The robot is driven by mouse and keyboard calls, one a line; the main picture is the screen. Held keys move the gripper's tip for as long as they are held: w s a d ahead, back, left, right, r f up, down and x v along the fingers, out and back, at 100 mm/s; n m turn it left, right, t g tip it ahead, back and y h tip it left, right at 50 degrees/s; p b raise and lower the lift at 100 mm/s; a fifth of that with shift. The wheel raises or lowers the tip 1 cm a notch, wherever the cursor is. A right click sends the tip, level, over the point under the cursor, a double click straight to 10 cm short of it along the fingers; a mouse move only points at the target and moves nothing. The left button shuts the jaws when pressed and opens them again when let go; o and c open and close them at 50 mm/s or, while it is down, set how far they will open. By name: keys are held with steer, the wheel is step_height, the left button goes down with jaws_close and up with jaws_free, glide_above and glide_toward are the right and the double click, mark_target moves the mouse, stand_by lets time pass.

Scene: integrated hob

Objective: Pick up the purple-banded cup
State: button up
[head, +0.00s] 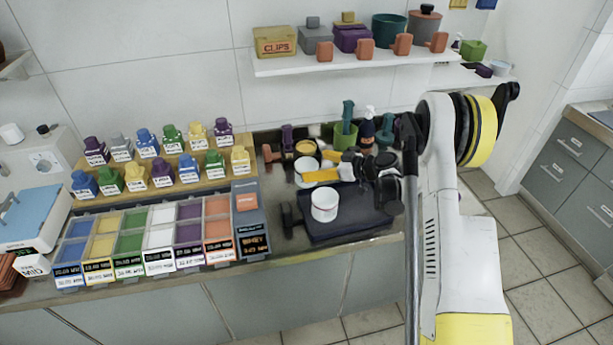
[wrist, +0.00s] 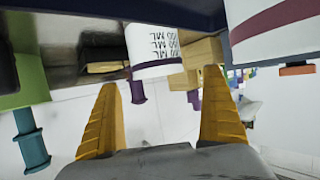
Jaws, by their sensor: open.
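The purple-banded cup (wrist: 275,32) shows at the upper right of the wrist view, partly cut off, a white cup with a dark purple band. It appears to be the white cup (head: 324,206) standing upright on the dark tray in the head view, where no band is visible. My gripper (head: 318,166) is open and empty, pointing left behind that cup and apart from it. Its two yellow fingers spread wide in the wrist view (wrist: 160,80).
The dark tray (head: 350,229) lies at the counter's right end. A green pot (head: 345,137) with a teal tool stands behind my gripper. Colour bins (head: 160,238) and small bottles fill the left.

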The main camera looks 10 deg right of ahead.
mark_target(298, 166)
steer(key=b+x, duration=0.1)
steer(key=x, duration=0.3)
steer(key=shift+w+f+b, duration=0.15)
steer(key=shift+f+b, duration=0.25)
steer(key=shift+f, duration=0.05)
steer(key=shift+r, duration=0.1)
steer(key=shift+c, duration=0.4)
steer(key=c, duration=1.2)
steer(key=shift+c, duration=0.2)
